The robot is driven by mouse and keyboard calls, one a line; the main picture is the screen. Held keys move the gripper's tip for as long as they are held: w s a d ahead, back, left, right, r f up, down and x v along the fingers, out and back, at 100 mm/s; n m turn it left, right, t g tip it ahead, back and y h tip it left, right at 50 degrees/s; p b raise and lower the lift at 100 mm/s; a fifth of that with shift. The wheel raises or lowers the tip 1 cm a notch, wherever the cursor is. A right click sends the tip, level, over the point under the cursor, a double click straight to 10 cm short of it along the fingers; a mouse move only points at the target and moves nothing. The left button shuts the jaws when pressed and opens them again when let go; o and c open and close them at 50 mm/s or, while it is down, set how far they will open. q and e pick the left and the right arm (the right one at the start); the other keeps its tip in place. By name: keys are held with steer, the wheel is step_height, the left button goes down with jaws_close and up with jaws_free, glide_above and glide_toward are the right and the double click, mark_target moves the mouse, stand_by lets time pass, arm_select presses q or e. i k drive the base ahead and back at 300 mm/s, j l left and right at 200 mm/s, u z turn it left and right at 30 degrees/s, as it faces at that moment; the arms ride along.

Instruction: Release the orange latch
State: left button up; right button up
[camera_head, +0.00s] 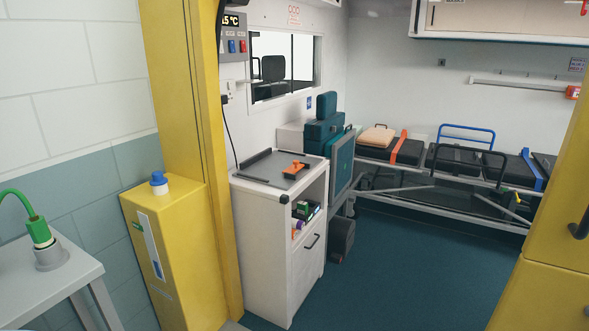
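A small orange piece (296,167), which looks like a latch or clamp, sits on a dark grey plate (268,178) on top of the white cabinet (257,235). It is too small to tell whether it is fastened. Neither of my grippers shows in the head view, and nothing is seen touching the orange piece.
A yellow box with a blue knob (159,183) stands left of the cabinet, beside a yellow post (190,120). A small table (85,272) holds a green plug (39,232). A stretcher (470,168) stands at the back. Blue floor (420,270) is clear between cabinet and yellow door.

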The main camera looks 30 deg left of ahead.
mark_target(296, 167)
steer(key=i+j, duration=0.5)
steer(key=i+j+u, duration=0.1)
steer(key=i+j, duration=0.4)
steer(key=i, duration=0.25)
steer(key=i+j, duration=0.45)
steer(key=i, duration=0.15)
